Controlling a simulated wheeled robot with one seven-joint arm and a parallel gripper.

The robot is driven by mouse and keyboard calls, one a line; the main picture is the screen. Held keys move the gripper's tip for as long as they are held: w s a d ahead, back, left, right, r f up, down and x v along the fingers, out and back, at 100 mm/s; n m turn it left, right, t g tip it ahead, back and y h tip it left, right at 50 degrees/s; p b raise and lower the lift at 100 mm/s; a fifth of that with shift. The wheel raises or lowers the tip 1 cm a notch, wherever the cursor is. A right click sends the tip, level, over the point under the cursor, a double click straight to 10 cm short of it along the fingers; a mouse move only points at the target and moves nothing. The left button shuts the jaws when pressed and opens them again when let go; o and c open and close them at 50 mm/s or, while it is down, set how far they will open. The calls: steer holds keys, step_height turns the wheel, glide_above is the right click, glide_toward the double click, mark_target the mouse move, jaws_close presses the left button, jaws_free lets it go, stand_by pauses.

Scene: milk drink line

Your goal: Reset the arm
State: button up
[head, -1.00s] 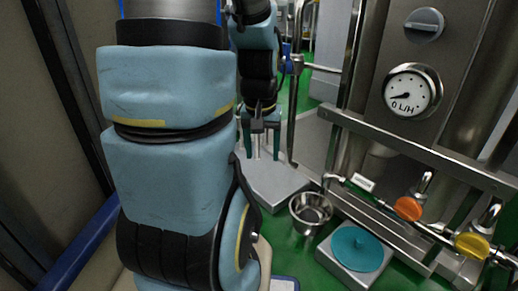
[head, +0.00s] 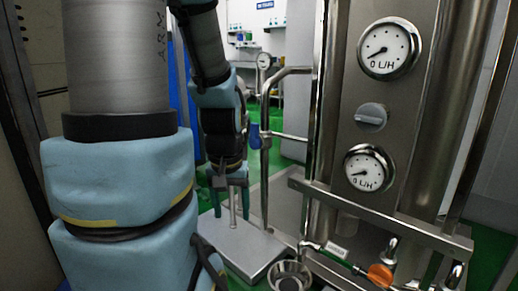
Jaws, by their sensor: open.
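My arm fills the left of the head view, with blue-grey covers and a grey upper link. It bends over at the top and hangs down at the centre. Part of the platform is hidden behind my arm.
A steel machine stands at the right with an upper gauge (head: 389,48), a lower gauge (head: 367,168) and a knob (head: 371,116). A bent steel handrail (head: 265,150) rises close to my gripper's right. A steel cup (head: 289,276) and an orange valve handle (head: 380,275) are low down.

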step_height(320, 180, up, 28)
steer(key=p, duration=2.5)
steer(key=shift+p, duration=0.35)
steer(key=shift+o, duration=0.4)
steer(key=shift+r, duration=0.1)
